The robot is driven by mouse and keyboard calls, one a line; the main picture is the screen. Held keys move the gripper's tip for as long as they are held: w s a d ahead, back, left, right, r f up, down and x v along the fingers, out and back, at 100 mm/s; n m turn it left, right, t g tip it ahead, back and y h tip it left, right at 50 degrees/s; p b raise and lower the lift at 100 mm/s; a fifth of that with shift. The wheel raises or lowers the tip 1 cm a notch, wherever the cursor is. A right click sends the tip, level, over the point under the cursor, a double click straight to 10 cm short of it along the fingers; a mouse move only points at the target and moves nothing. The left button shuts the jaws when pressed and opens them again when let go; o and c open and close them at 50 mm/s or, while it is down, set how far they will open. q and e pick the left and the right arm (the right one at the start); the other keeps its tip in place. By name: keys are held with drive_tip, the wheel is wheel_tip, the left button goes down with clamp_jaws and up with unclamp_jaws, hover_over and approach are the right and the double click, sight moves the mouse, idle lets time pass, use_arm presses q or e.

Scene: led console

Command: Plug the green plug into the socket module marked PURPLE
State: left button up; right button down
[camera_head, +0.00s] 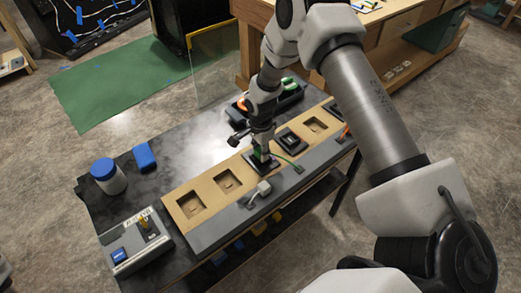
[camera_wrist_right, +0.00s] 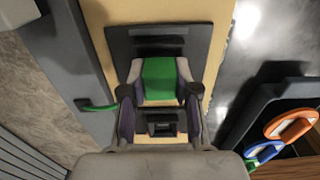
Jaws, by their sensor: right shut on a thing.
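The green plug (camera_wrist_right: 159,80) is gripped between the two fingers of my right gripper (camera_wrist_right: 160,92). In the head view the green plug (camera_head: 260,154) is over a dark socket module (camera_head: 266,167) in the middle of the tan board. Whether it is seated or just above the module is hidden by the gripper. Its green cable (camera_head: 284,159) runs to the grey front ledge. Another dark socket module (camera_head: 291,141) sits just to the right. No PURPLE marking is readable. My left gripper is not in view.
The tan board (camera_head: 210,190) has several empty square recesses. A grey plug (camera_head: 263,187) and an orange plug (camera_head: 344,132) lie along the front ledge. A switch box (camera_head: 135,240), a blue-lidded jar (camera_head: 108,176), a blue block (camera_head: 144,156) and a dark tray (camera_head: 290,98) stand around it.

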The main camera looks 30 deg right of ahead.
drive_tip(key=shift+c, duration=1.1)
unclamp_jaws()
wheel_tip(320, 180, up, 7)
drive_tip(key=p, duration=0.6)
drive_tip(key=shift+p, duration=0.3)
drive_tip(key=shift+f, duration=0.1)
